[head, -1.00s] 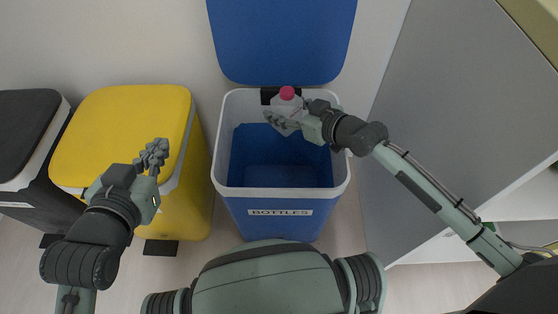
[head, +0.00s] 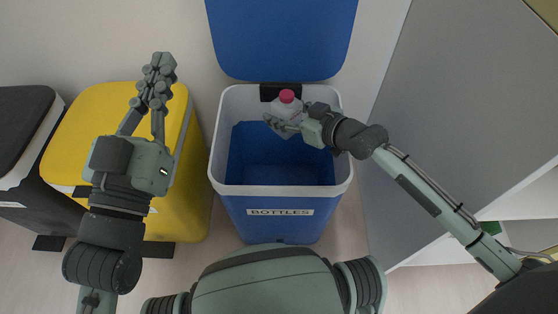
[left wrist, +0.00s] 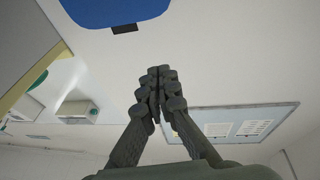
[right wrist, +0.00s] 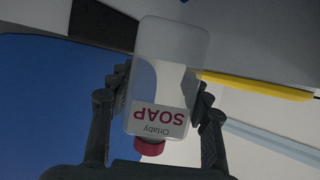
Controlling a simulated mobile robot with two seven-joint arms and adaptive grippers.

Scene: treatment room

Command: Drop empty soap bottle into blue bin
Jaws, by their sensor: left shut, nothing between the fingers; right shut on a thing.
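The soap bottle (head: 288,108) is translucent with a red cap. My right gripper (head: 283,124) is shut on it and holds it over the back part of the open blue bin (head: 268,215). In the right wrist view the bottle (right wrist: 168,75) sits between both fingers, its label reading "SOAP" upside down. The blue bin has a white rim, a "BOTTLES" label and its blue lid (head: 282,40) raised. Its visible inside looks empty. My left gripper (head: 158,85) is shut and empty above the yellow bin; its closed fingers (left wrist: 160,90) also show in the left wrist view.
A yellow bin (head: 85,135) with its lid closed stands left of the blue bin. A dark bin (head: 22,125) stands further left. A grey cabinet side (head: 445,110) is close on the right, with open shelves beyond it. The wall is behind the bins.

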